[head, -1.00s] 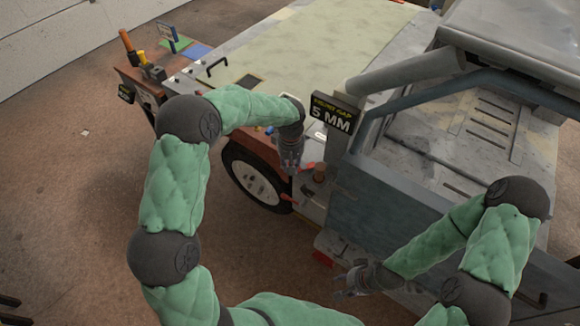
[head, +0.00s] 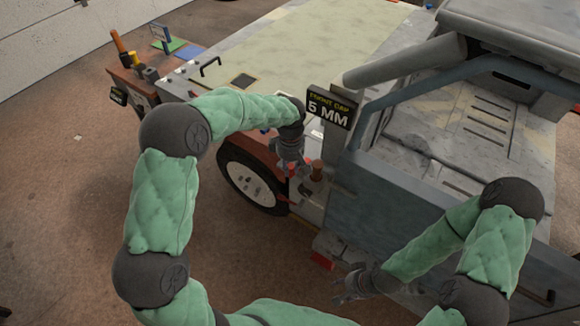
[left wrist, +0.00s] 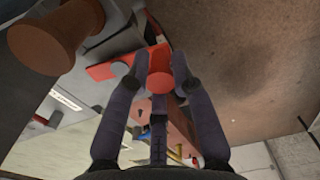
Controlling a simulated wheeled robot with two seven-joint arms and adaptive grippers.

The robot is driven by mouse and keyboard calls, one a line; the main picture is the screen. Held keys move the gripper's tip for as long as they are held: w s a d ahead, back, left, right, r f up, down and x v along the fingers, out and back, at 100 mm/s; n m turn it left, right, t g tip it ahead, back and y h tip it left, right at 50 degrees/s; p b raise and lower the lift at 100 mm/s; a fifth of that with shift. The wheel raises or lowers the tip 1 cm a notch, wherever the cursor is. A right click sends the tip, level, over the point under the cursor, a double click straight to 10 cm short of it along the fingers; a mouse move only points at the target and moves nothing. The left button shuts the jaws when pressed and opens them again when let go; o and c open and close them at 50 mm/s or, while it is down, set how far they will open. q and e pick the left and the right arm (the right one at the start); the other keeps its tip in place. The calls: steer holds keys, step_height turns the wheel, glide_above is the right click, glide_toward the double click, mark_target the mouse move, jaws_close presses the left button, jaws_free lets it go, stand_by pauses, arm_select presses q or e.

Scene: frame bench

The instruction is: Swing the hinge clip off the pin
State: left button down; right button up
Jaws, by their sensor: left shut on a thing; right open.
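A red hinge clip (left wrist: 118,66) shows in the left wrist view as a flat red bar with a round red knob (left wrist: 160,83) at its right end. My left gripper (left wrist: 160,68) is shut on the knob, one finger on each side. A grey peg (left wrist: 124,69) stands at the bar and may be the pin; I cannot tell how the bar sits on it. In the head view my left gripper (head: 291,168) is low beside the vehicle, largely hiding the clip. My right gripper (head: 350,285) is open and empty, at the lower middle, away from the clip.
A brown cylinder (head: 317,170) stands close to the right of my left gripper; it looms large in the left wrist view (left wrist: 60,35). A wheel (head: 250,183) is at left. Floor in front is open.

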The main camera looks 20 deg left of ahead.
arm_select(q)
steer(key=shift+s+d, duration=0.1)
steer(key=c, duration=1)
jaws_free()
steer(key=shift+c, duration=0.2)
steer(key=shift+d, duration=0.1)
step_height(320, 180, up, 12)
